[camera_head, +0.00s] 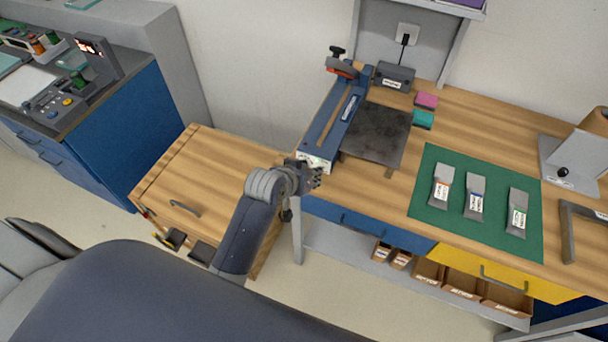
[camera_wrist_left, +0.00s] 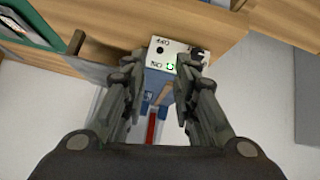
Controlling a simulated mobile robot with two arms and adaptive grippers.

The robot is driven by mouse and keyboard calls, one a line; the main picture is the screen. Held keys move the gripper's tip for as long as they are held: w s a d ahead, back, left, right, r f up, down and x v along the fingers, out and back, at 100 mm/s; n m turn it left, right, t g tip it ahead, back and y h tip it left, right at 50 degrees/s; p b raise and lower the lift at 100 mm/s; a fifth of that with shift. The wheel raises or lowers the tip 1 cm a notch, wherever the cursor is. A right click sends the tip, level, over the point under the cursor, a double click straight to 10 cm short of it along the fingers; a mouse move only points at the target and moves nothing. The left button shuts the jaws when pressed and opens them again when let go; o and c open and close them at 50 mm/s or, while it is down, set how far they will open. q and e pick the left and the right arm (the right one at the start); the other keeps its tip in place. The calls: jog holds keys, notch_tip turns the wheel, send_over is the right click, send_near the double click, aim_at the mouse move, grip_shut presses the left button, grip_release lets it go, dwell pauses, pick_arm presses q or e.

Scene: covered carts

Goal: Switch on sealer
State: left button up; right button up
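The sealer (camera_head: 335,125) is a long blue bench unit with a raised arm and a red-and-black handle at its far end. It stands on the left part of the wooden bench. Its white front panel (camera_wrist_left: 160,52) shows in the left wrist view with dark labels, a black dot, a black knob-like part and a small green ring (camera_wrist_left: 170,66). My left gripper (camera_head: 314,178) is just in front of this panel. In the wrist view the fingers (camera_wrist_left: 165,70) are apart with the panel seen between them, and nothing is held. Contact cannot be told. My right gripper is out of view.
A dark plate (camera_head: 376,135) lies beside the sealer. A green mat (camera_head: 460,220) with several labelled pouches is to the right. A grey box (camera_head: 395,77) with a cable to a wall socket stands behind. A lower wooden cart (camera_head: 205,170) is at the left.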

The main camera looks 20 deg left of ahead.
pick_arm(q)
jog(key=shift+v, duration=1.7)
jog(key=s+f+m+g+b, duration=0.1)
jog(key=s+f+b, duration=0.25)
jog(key=f, duration=0.75)
jog(key=s+f+g+b, duration=0.2)
jog(key=s+f, duration=0.2)
jog(key=f, duration=0.8)
jog(key=s+f+m+g+b, duration=0.15)
jog(key=s+f, duration=0.25)
jog(key=f, duration=0.7)
jog(key=s+a+f+g+b, duration=0.1)
jog(key=s+a+f+b, duration=0.1)
jog(key=s+f, duration=1)
jog(key=s+a+f+m+g+y+b, duration=0.1)
jog(key=s+f+b, duration=0.4)
jog(key=s+f, duration=0.7)
jog(key=s+a+g, duration=0.1)
jog(key=s+a, duration=0.1)
jog(key=s, duration=0.5)
jog(key=shift+f, duration=0.3)
jog(key=shift+w+g, duration=0.1)
jog(key=shift+g, duration=0.15)
